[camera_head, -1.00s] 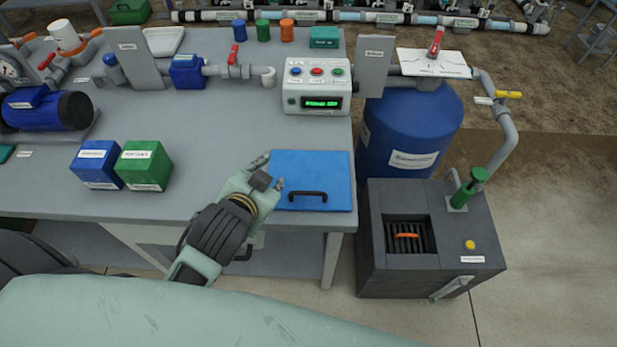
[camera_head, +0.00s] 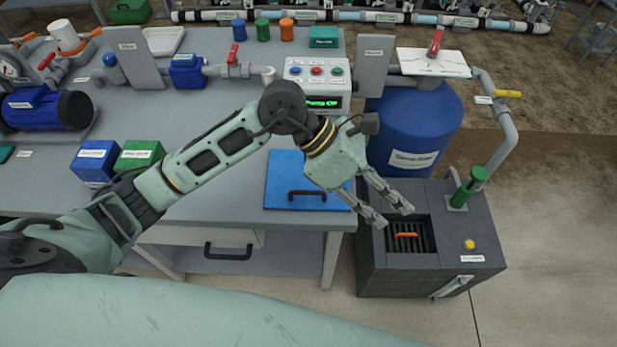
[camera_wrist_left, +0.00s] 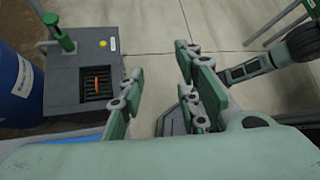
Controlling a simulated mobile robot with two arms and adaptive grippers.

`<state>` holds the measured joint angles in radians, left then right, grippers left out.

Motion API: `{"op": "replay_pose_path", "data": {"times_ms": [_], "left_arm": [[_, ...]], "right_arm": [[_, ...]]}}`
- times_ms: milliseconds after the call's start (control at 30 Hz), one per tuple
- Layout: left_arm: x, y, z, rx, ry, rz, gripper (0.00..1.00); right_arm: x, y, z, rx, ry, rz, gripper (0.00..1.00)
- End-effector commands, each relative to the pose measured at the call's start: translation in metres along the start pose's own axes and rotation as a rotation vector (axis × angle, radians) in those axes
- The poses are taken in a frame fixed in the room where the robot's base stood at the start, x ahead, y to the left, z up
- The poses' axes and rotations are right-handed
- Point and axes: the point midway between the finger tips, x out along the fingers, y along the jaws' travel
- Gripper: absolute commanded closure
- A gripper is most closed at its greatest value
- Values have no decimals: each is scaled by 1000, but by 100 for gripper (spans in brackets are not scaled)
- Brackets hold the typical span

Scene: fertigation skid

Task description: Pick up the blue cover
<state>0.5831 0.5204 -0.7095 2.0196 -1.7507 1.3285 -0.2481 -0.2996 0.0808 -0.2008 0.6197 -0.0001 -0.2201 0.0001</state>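The blue cover (camera_head: 285,189) is a flat blue panel with a black handle (camera_head: 307,194). It lies on the front right corner of the grey table, partly hidden behind my left arm in the head view. A blue strip at the lower left of the left wrist view (camera_wrist_left: 75,139) looks like its edge. My left gripper (camera_head: 392,215) hangs right of the cover, by the dark grey box, with its fingers spread and nothing between them. The fingers also show apart in the left wrist view (camera_wrist_left: 158,72).
The dark grey box (camera_head: 424,279) has a slotted opening with an orange bar (camera_head: 405,235), a green valve and a yellow button. The blue tank (camera_head: 415,125) stands behind it. A control box (camera_head: 318,72) and blue and green boxes stand on the table (camera_head: 200,100).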

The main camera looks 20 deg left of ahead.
Motion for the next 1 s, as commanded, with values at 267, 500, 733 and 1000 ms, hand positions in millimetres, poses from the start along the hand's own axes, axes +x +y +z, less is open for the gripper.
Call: {"op": "replay_pose_path", "data": {"times_ms": [267,500,733,1000], "left_arm": [[-78,84,-104,61,601,274,69],[-90,98,-128,46,704,316,69],[-72,103,-146,46,702,313,69],[-48,113,-170,49,699,314,69]], "right_arm": [[0,2,0,1,0,3,70],[-3,2,0,1,0,2,70],[-13,2,-1,1,0,2,70],[-22,0,-2,1,0,0,70]]}}
